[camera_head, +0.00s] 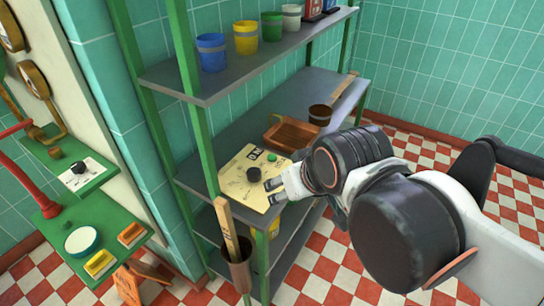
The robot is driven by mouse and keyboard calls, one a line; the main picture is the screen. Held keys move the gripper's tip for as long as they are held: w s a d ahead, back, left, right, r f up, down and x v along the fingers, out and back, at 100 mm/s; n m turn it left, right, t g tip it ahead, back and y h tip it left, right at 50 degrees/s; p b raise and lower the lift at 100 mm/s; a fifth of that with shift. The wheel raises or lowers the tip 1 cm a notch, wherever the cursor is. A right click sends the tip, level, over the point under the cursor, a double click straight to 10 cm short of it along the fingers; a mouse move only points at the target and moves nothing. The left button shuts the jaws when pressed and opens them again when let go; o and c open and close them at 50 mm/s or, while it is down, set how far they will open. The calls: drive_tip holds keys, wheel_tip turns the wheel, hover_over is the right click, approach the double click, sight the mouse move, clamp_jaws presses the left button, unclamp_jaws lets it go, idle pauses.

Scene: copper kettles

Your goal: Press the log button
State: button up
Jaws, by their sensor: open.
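A pale yellow panel (238,190) with dark markings lies on the middle shelf of the rack. It carries a round black knob or button (254,174) and a small green button (271,157). The markings are too small to read, so I cannot tell which one is the log button. My gripper (276,191) is open, with its dark fingertips over the right part of the panel, to the right of the black knob. I cannot tell whether the fingertips touch the panel. My gripper and arm hide the panel's right edge.
A brown tray (291,133) and a dark pot (320,115) stand behind the panel. Coloured cups line the upper shelf (240,72). A green shelf post (194,130) stands left of the panel. Green ledges at left hold a black knob (78,167) and yellow blocks (101,263).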

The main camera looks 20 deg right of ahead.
clamp_jaws()
idle(1.2)
